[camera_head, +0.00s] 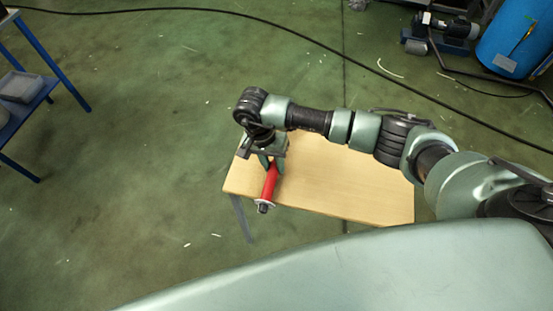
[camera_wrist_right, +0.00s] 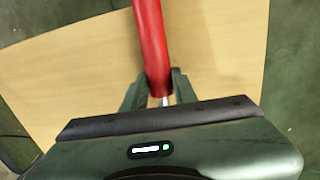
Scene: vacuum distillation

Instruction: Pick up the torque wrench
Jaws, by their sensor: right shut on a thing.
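The torque wrench has a red handle (camera_head: 269,182) with a dark end and a pale ring at its lower end in the head view. My right gripper (camera_head: 271,161) is over the left part of the table and shut on the wrench. In the right wrist view the red handle (camera_wrist_right: 152,45) runs up from between the two fingers of my right gripper (camera_wrist_right: 160,85), with a short bit of silvery shaft below it. The rest of the wrench is hidden by the gripper. I cannot tell whether the wrench touches the table. My left gripper is not in view.
The light wooden table (camera_head: 345,185) is otherwise bare where it shows. A blue-framed bench (camera_head: 50,85) with a grey box (camera_head: 20,86) stands at the left. A blue tank (camera_head: 515,45) and a pump (camera_head: 447,27) are at the upper right. A black cable (camera_head: 330,48) crosses the green floor.

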